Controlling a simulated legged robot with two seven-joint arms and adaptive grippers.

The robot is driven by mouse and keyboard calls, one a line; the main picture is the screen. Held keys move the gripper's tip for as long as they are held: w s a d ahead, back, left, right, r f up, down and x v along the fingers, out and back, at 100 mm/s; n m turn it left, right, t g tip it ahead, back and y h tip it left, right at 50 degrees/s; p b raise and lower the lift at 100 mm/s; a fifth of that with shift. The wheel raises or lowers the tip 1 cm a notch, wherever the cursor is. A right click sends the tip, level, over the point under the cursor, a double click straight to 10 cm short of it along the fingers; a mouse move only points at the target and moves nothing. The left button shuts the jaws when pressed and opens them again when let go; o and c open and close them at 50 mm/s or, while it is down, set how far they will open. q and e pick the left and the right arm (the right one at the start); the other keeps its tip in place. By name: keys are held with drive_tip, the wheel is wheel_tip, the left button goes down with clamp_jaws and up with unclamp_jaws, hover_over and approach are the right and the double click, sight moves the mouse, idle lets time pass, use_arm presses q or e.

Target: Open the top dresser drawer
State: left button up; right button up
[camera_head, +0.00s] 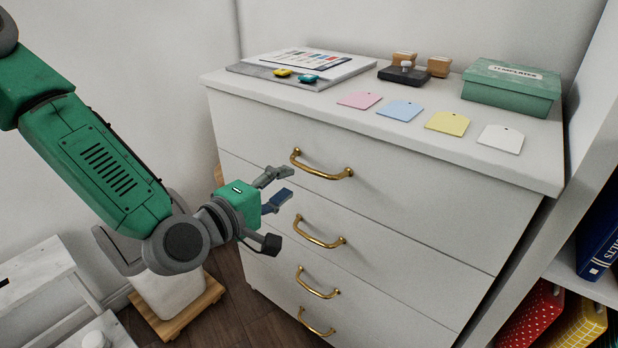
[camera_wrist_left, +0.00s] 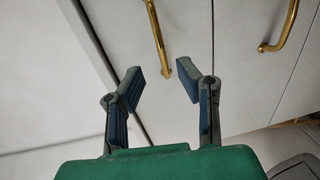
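The white dresser (camera_head: 440,213) has several drawers with brass handles. The top drawer (camera_head: 420,190) is closed, and its curved top handle (camera_head: 321,168) is in clear view. My left gripper (camera_head: 284,184) is open and empty, in front of the dresser's left side, left of and slightly below the top handle, apart from it. In the left wrist view the open fingers (camera_wrist_left: 158,78) point at the drawer fronts. A brass handle (camera_wrist_left: 158,40) lies just beyond the fingertips, with no visible contact. A second handle (camera_wrist_left: 282,28) is at the upper right. My right gripper is not in view.
On the dresser top are papers (camera_head: 310,65), stamps (camera_head: 405,72), coloured tags (camera_head: 400,110) and a green box (camera_head: 512,86). A white shelf (camera_head: 585,270) with books and boxes stands close on the right.

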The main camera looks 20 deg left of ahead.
sight(306, 166)
use_arm(q)
drive_tip(key=x, duration=0.2)
drive_tip(key=b+x, duration=0.1)
drive_tip(key=x, duration=0.2)
drive_tip(key=a+x, duration=0.1)
drive_tip(key=x, duration=0.1)
drive_tip(key=shift+w+f, duration=0.3)
drive_tip(key=shift+w, duration=0.25)
drive_tip(key=shift+w+d, duration=0.1)
drive_tip(key=shift+d, duration=0.35)
drive_tip(key=c, duration=0.7)
drive_tip(key=shift+a, duration=0.2)
